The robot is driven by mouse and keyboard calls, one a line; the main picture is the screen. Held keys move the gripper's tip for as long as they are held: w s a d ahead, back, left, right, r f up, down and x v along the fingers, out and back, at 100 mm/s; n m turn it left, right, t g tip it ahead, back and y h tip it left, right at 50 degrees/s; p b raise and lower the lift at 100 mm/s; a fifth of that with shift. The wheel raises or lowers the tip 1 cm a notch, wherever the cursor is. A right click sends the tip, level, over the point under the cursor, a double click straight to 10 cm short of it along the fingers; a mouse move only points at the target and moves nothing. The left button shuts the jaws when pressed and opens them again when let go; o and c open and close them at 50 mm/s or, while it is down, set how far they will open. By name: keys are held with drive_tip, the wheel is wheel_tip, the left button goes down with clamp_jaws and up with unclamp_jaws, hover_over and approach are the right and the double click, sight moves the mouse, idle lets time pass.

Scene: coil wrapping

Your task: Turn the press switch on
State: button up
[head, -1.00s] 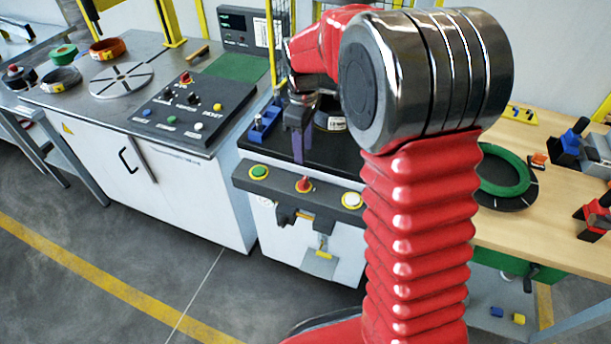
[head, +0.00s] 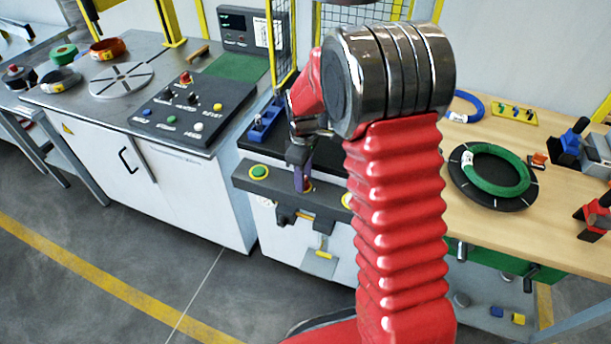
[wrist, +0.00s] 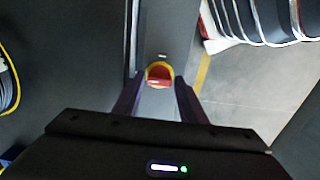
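The press switch (wrist: 160,76) is a red knob on a yellow ring. It shows in the wrist view between and just beyond my two dark fingertips. My gripper (wrist: 159,88) is open, with one finger to each side of the knob and a gap visible between them. In the head view my gripper (head: 301,181) points down over the middle of the press's front panel (head: 279,189) and hides most of the switch. Only a bit of its coloured ring shows beside the fingers. I cannot tell whether a finger touches the knob.
A green button (head: 258,172) sits left of the switch on the same panel. Another yellow-ringed button (head: 347,200) is partly hidden by my arm. A blue holder (head: 264,121) stands on the press top. A control console (head: 190,110) is further left, and a wooden bench (head: 470,222) is on the right.

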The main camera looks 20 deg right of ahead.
drive_tip(key=c, duration=0.7)
drive_tip(key=shift+d, duration=0.2)
drive_tip(key=shift+c, duration=0.5)
drive_tip(key=shift+a, duration=0.1)
